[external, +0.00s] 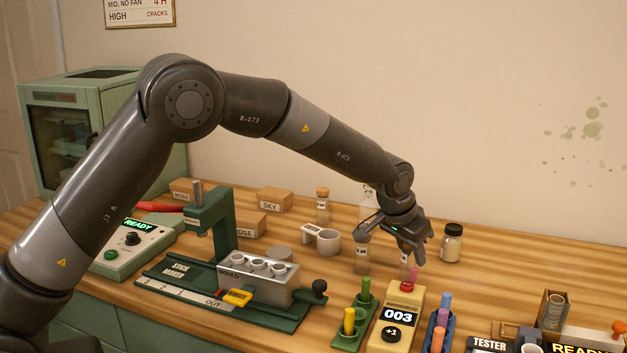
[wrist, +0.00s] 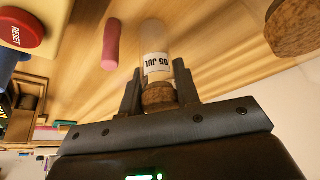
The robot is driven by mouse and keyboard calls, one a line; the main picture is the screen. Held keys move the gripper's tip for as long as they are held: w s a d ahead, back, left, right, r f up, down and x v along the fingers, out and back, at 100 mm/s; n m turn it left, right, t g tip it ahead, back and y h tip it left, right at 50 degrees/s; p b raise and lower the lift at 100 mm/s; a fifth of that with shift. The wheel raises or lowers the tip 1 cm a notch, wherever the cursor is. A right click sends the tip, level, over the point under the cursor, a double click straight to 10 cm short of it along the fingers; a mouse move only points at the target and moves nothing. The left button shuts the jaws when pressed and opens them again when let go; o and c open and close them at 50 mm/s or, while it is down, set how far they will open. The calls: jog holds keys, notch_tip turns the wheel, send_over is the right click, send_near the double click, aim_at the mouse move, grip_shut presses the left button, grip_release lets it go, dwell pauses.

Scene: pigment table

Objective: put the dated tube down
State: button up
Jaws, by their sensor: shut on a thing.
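The dated tube is a clear glass tube (wrist: 156,38) with a brown cork and a white label reading "05 JUL", upside down in the wrist view. My gripper (wrist: 158,88) is shut on it at the cork end, and the glass points away from the jaws toward the wooden table. In the external view my gripper (external: 408,251) points down behind the counter box showing 003. The tube (external: 404,268) shows only faintly below the fingers there. I cannot tell whether its bottom touches the table.
A pink stick (wrist: 111,43) lies close beside the tube. The counter (external: 398,318) with its red reset button (wrist: 22,27) is near. A labelled tube (external: 362,252) stands left of my gripper, a dark-lidded jar (external: 451,243) right. A large cork (wrist: 295,25) is close in the wrist view.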

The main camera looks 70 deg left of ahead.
jog(key=o, duration=0.9)
jog(key=shift+f, duration=0.1)
jog(key=shift+o, duration=0.2)
